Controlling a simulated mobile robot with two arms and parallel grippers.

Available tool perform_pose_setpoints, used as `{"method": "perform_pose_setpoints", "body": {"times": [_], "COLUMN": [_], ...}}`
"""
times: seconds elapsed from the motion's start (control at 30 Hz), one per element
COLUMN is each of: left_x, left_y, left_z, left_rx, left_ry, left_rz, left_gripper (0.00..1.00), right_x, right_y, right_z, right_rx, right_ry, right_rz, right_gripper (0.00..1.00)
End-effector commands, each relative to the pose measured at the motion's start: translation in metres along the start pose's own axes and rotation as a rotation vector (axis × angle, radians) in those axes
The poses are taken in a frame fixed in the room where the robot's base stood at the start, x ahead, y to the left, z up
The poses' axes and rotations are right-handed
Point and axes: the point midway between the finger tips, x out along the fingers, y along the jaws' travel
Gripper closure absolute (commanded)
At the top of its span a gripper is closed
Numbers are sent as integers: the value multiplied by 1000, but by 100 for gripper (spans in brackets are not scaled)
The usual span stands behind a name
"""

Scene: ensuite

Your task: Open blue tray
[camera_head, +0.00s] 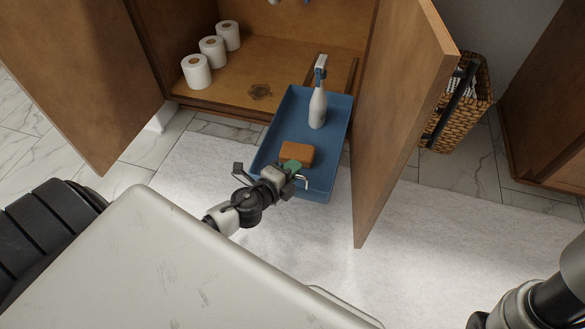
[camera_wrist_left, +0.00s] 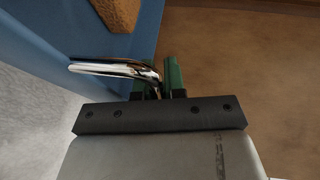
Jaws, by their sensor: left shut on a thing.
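The blue tray (camera_head: 333,155) extends out of the open wooden cabinet, beyond its front edge. A metal handle (camera_head: 304,181) is at the tray's front. My left gripper (camera_head: 291,166) is at that front end, shut on the handle. In the left wrist view the chrome handle (camera_wrist_left: 112,69) passes between the green fingers of my left gripper (camera_wrist_left: 164,77), beside the blue tray wall (camera_wrist_left: 100,40). A white spray bottle (camera_head: 318,108) stands in the tray, and a brown sponge-like block (camera_head: 297,153) lies near its front. My right gripper is out of view.
The left cabinet door (camera_head: 75,85) and right cabinet door (camera_head: 405,120) stand open on either side of the tray. Several paper rolls (camera_head: 213,49) stand inside the cabinet. A wicker basket (camera_head: 462,105) is at right. A pale rug (camera_head: 400,265) covers the floor in front.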

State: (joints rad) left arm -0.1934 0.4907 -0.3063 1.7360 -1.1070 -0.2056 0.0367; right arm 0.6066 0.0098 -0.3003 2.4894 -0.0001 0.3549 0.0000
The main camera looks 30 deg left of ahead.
Motion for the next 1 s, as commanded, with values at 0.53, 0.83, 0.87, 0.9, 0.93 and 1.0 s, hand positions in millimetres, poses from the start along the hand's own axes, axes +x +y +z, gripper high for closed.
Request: {"method": "perform_pose_setpoints", "body": {"times": [0.53,0.83,0.87,0.9,0.93,1.0], "left_x": [-3,-48,-54,-62,-67,-79], "left_y": [0,2,1,2,2,2], "left_z": [0,-1,0,0,-1,0], "left_rx": [-1,-4,-3,-4,-5,-4], "left_ry": [0,-1,-1,-3,-1,-2], "left_rz": [1,4,4,4,4,3], "left_gripper": [64,64,64,64,64,64], "right_x": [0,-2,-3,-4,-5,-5], "right_y": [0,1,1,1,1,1], "right_z": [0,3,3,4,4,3], "right_rx": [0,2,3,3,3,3], "right_ry": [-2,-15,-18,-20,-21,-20], "right_rz": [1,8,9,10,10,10], "right_gripper": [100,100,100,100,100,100]}}
